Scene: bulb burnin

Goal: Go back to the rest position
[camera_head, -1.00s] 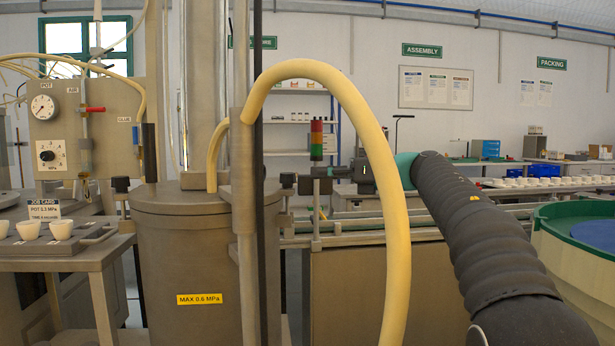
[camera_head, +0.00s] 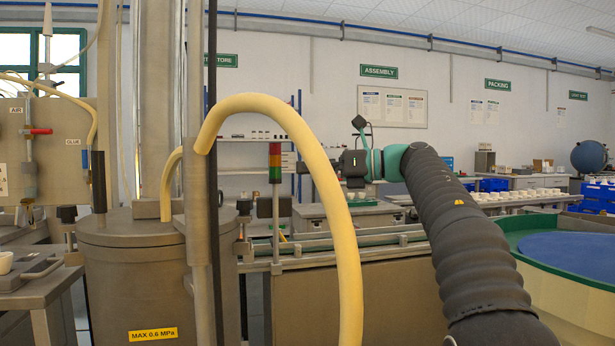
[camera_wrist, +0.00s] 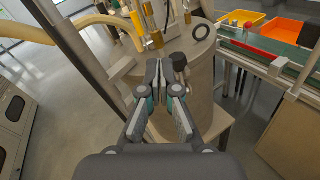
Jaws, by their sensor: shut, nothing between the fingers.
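My gripper (camera_wrist: 158,82) shows in the wrist view with its two fingers together and nothing between them. Beyond the fingertips stands the grey metal pot (camera_wrist: 200,90), with hoses and brass fittings on its lid. In the head view my arm, in a dark ribbed sleeve, reaches from the lower right towards the middle. Its wrist end is level above the conveyor area. The fingers are too small and dark to make out there. The pot (camera_head: 130,285) stands at the left with a yellow pressure label.
A thick yellow hose (camera_head: 345,240) arches up from the pot, left of my arm. A conveyor (camera_head: 330,252) runs behind. A green-rimmed round tub (camera_head: 540,290) stands close on the right.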

